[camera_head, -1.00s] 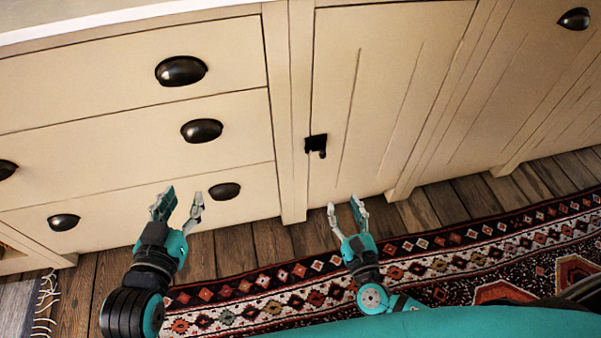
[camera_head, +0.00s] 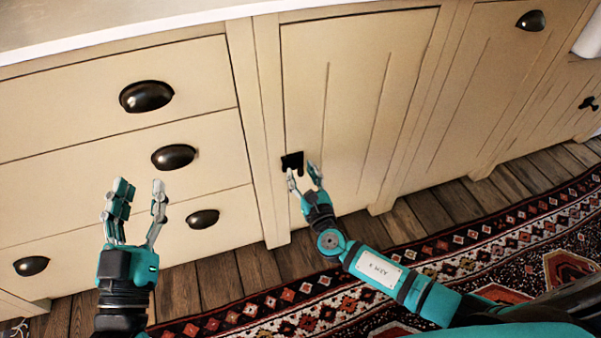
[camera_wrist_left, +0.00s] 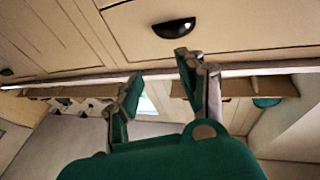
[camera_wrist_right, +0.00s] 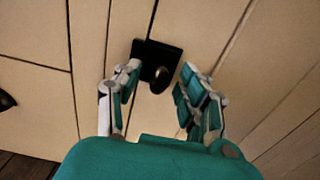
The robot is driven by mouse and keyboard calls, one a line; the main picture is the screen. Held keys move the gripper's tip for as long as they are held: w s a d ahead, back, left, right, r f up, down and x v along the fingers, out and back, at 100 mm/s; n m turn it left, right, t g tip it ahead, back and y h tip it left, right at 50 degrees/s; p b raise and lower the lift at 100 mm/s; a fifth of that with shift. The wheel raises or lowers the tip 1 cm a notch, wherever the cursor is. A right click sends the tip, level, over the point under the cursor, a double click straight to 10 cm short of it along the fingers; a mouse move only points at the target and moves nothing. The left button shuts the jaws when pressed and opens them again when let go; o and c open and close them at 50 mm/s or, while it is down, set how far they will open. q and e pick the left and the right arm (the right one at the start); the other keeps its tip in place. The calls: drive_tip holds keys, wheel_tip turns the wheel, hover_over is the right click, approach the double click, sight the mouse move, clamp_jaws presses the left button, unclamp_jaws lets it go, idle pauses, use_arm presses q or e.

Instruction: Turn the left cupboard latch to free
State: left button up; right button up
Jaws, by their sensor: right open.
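The left cupboard latch (camera_head: 292,160) is a small black plate at the left edge of the cream cupboard door (camera_head: 345,110). In the right wrist view the latch (camera_wrist_right: 158,62) shows a square plate with a rounded dark knob. My right gripper (camera_head: 304,170) is open, its fingers on either side of the knob's lower end or just short of it; I cannot tell if they touch. In its wrist view the right gripper (camera_wrist_right: 155,80) has the knob between and beyond its tips. My left gripper (camera_head: 138,185) is open and empty in front of the drawers.
Drawers with dark cup handles (camera_head: 146,96) are left of the door. A second black latch (camera_head: 588,103) is on a cupboard at the far right. A patterned rug (camera_head: 330,300) lies on the wooden floor (camera_head: 205,260). A pale countertop (camera_head: 100,30) runs above.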

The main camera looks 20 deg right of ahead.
use_arm(q)
drive_tip(key=shift+s+r+t, duration=0.15)
drive_tip(key=shift+r+t, duration=0.25)
drive_tip(key=shift+r, duration=0.1)
use_arm(e)
drive_tip(key=shift+w, duration=0.65)
clamp_jaws()
